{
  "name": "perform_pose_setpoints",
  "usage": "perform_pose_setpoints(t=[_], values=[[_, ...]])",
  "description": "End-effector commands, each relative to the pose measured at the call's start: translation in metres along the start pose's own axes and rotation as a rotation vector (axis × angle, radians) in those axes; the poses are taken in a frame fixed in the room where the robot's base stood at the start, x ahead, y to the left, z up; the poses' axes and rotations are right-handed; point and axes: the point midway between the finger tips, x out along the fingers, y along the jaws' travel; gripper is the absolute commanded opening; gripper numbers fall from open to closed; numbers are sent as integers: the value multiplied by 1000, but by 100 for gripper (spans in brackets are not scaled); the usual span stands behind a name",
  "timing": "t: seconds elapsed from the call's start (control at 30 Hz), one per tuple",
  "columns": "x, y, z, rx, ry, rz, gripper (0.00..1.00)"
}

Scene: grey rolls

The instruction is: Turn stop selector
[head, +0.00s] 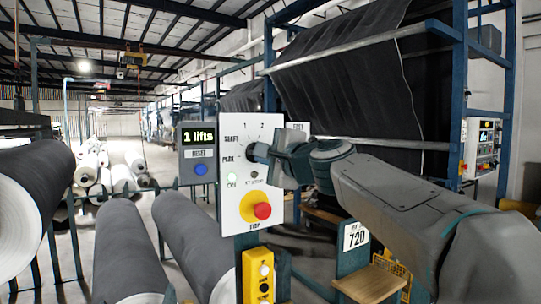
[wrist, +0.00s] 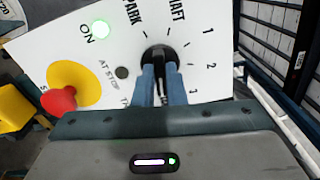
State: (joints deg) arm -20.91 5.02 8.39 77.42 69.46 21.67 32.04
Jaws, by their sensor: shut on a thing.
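The white selector panel (head: 235,200) carries the labels PARK, 1 and 2 around a black selector knob (wrist: 158,56). My gripper (wrist: 161,76) is shut on the knob, one blue finger on each side of it. In the head view my gripper (head: 264,152) reaches the panel from the right and covers most of the knob. The knob's exact pointing direction is hard to tell. A green ON lamp (wrist: 99,29) is lit, and the small AT STOP lamp (wrist: 122,72) is dark.
A red stop button (head: 263,211) on a yellow disc sits low on the panel. A grey box (head: 199,135) at the left reads "1 lifts" above a blue reset button (head: 201,169). A yellow button box (head: 258,273) is below. Large grey rolls (head: 128,245) lie left.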

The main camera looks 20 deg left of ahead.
Motion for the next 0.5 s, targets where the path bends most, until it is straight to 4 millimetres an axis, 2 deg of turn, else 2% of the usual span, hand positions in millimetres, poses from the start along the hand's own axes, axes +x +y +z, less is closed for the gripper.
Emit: perform_pose_setpoints(t=[0.03, 0.07, 0.1, 0.13, 0.5], values=[[-1, -5, 3, 1, -3, -9, 0], [-1, -5, 3, 1, -3, -9, 16], [-1, -5, 3, 1, -3, -9, 28], [-1, -5, 3, 1, -3, -8, 33], [-5, -2, 0, -1, 0, -4, 33]])
